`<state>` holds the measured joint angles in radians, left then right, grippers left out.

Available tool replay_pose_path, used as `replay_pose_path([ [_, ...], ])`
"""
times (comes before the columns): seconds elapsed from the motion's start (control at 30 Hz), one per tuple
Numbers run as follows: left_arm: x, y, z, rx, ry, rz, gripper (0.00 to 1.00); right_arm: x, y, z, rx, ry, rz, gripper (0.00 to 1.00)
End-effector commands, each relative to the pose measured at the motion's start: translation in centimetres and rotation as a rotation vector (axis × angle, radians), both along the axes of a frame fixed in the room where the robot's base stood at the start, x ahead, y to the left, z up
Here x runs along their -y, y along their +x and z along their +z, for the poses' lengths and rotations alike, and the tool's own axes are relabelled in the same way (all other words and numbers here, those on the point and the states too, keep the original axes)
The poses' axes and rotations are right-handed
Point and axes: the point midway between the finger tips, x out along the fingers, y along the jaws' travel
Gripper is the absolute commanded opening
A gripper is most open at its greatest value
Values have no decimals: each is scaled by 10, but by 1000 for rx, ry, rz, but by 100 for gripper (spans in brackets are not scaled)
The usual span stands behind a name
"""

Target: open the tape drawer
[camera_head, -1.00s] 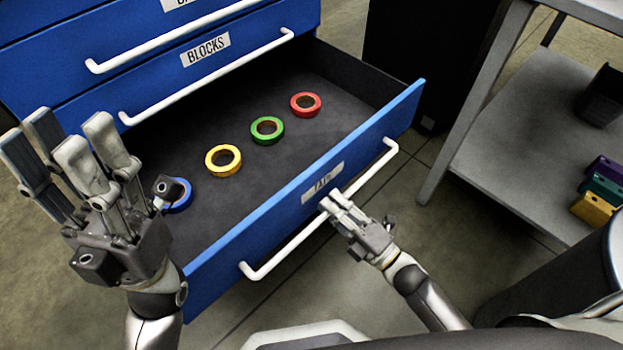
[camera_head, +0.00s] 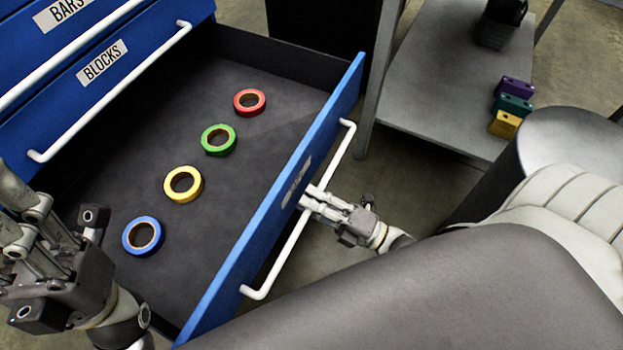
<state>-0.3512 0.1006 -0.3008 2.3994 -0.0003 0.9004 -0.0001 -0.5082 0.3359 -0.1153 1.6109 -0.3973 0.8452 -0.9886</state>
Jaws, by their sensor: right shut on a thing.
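The tape drawer (camera_head: 322,120) is pulled out from the blue cabinet, its dark inside in plain view. A blue tape roll (camera_head: 143,236), a yellow roll (camera_head: 184,184), a green roll (camera_head: 218,140) and a red roll (camera_head: 249,102) lie in a row on its floor. My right gripper (camera_head: 312,198) is shut on the white drawer handle (camera_head: 285,252), near the middle of the bar. The drawer's label is partly hidden by glare and angle. My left gripper (camera_head: 22,225) is at the lower left, cut by the picture edge, and its fingertips are out of sight.
The closed drawer marked BLOCKS (camera_head: 105,65) is above the open one, with the BARS drawer (camera_head: 66,12) higher up. A grey shelf unit (camera_head: 430,95) stands at the right, holding purple, teal and yellow blocks (camera_head: 506,123) and a black bin (camera_head: 500,25).

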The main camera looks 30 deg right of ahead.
Motion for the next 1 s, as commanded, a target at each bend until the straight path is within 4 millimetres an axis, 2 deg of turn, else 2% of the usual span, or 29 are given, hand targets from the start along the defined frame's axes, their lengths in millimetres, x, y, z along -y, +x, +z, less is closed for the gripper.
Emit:
replay_pose_path([
  [0.03, 0, 0, 0, 0, 0, 0, 40, -1, -1, -1, -3, -1, 1, 0],
  [0.07, 0, 0, 0, 0, 0, 0, 40, -1, -1, -1, -3, -1, 1, 17],
  [0.2, 0, 0, 0, 0, 0, 0, 40, 0, 0, -1, -2, -1, 1, 35],
  [0.5, -1, 0, 1, 5, -2, 2, 40, 0, 0, 0, -1, -1, 0, 35],
  [0.63, -1, 0, 1, 5, -2, 2, 40, 5, -7, -3, -3, -1, 0, 35],
  [1.0, 0, 0, 1, 2, 0, 1, 40, 48, -66, -18, -6, -3, -1, 35],
])
